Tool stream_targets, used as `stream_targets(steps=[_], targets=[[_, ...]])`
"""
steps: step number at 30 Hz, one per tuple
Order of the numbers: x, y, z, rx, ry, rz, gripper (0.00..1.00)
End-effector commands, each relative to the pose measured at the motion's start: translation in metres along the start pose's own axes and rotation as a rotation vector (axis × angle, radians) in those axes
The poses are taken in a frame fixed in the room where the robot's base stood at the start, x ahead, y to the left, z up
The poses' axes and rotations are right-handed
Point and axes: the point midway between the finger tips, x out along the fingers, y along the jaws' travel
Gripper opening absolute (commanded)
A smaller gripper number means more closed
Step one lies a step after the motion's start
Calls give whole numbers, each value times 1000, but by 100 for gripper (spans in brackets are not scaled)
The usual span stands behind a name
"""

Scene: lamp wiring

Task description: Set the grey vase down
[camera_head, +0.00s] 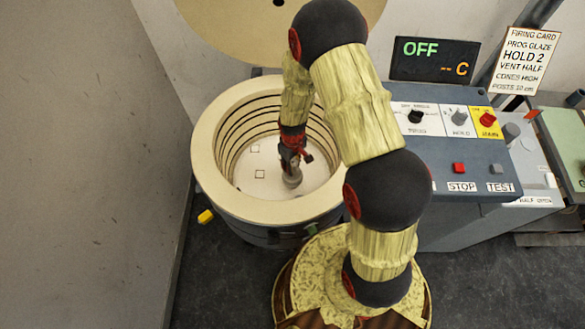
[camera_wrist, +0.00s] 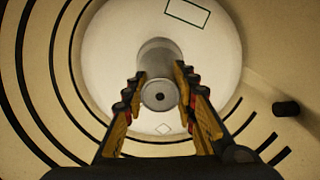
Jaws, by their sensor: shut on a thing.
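The grey vase (camera_wrist: 159,62) is between the two fingers of my gripper (camera_wrist: 160,92) in the wrist view, and the fingers are shut on it. It is seen from above, with a dark round opening at its top end. In the head view the vase (camera_head: 292,178) shows as a small grey shape below my gripper (camera_head: 291,162), inside the round kiln (camera_head: 207,165). The white kiln floor (camera_wrist: 105,45) lies under the vase. I cannot tell whether the vase's base touches the floor.
The kiln's grooved wall (camera_wrist: 35,60) surrounds my gripper, with a dark peg (camera_wrist: 286,109) on one side. A control panel (camera_head: 450,160) stands right of the kiln; its display (camera_head: 434,60) reads OFF.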

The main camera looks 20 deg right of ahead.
Motion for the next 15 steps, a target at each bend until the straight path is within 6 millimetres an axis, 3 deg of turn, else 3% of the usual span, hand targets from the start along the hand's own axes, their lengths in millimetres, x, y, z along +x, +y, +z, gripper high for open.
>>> stream_targets(steps=[4,15], targets=[[19,0,0,0,0,0,0],[22,0,0,0,1,1,0]])
